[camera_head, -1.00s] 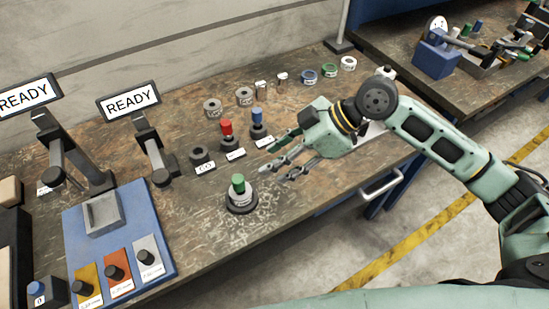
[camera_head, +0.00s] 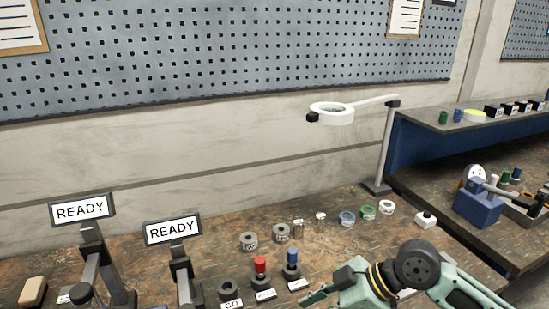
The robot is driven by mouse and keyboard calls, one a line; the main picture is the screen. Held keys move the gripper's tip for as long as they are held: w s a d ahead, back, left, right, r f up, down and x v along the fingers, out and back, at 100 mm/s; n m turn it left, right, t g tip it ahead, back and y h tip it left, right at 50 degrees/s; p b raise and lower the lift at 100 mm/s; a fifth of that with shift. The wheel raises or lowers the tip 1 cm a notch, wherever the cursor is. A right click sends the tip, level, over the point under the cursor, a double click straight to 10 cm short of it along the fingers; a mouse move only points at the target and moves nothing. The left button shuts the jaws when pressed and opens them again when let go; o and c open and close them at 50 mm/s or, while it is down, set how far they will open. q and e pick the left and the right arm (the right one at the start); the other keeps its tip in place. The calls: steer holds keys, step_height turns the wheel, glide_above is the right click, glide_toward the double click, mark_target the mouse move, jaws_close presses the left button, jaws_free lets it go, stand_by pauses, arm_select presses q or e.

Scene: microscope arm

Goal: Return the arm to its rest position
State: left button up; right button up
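A white ring-shaped head (camera_head: 331,114) with a black block on its side hangs from a thin white arm (camera_head: 376,101). The arm joins the top of a grey post (camera_head: 387,145) at the back right of the bench. The ring hangs in the air in front of the wall, left of the post, apart from my gripper. My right gripper (camera_head: 318,296) is at the bottom edge, low and in front of the bench's back row. Its fingertips are largely cut off, so its opening is hidden. My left gripper is not in view.
Two READY screens (camera_head: 80,211) (camera_head: 172,229) stand at left. Red (camera_head: 260,264) and blue (camera_head: 292,257) knobs stand near the gripper. Several rolls (camera_head: 347,218) line the back. A blue vise (camera_head: 478,205) is on the side bench.

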steer(key=s+f+m, duration=0.1)
steer(key=s+f, duration=0.1)
steer(key=f, duration=0.1)
steer(key=s+a+f+m+t+h, duration=0.1)
steer(key=s+f+m, duration=0.1)
steer(key=f, duration=0.1)
steer(key=s+a+f+m+h, duration=0.1)
steer(key=s+f, duration=0.2)
steer(key=shift+a+f+m+t, duration=0.2)
steer(key=shift+m+t, duration=0.1)
steer(key=shift+t, duration=0.1)
steer(key=s+d+f+m+h, duration=0.3)
steer(key=s+d+m, duration=0.2)
steer(key=s+d, duration=0.15)
steer(key=s+d+f+m+h, duration=0.3)
steer(key=s+d+m, duration=0.2)
steer(key=d, duration=0.2)
step_height(320, 180, down, 26)
steer(key=s+g, duration=0.1)
steer(key=s, duration=0.1)
steer(key=s+d+f+g, duration=0.1)
steer(key=s+d+f, duration=0.2)
steer(key=s+f, duration=1.3)
steer(key=shift+s+f+n+h, duration=0.2)
steer(key=shift+s+n+h, duration=0.15)
steer(key=shift+n+h, duration=0.05)
